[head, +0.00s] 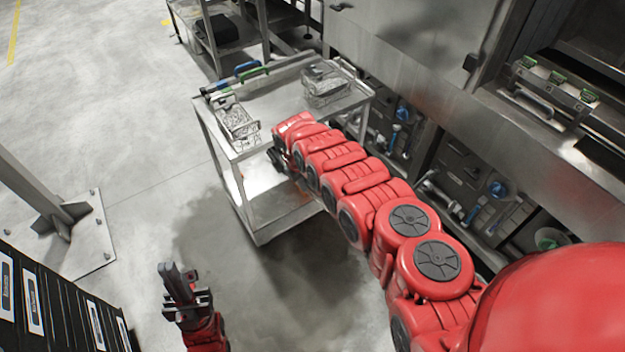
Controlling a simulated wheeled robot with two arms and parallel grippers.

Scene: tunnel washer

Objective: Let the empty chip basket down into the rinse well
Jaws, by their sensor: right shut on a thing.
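Two wire baskets are on the top of a steel cart (285,100). The nearer wire basket (238,120) is at its left end and the other wire basket (322,85) is at the far right. I cannot tell which is the chip basket. My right arm reaches in from the right to the cart's near edge. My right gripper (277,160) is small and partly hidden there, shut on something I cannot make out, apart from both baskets. My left gripper (180,287) is over the floor at the lower left, away from the cart. I cannot identify a rinse well.
A steel machine (430,50) with a ledge runs along the right, with several pipes and valves below. A post with a bolted foot (75,235) stands at the left. A black rack (60,300) is at the lower left. Floor between post and cart is clear.

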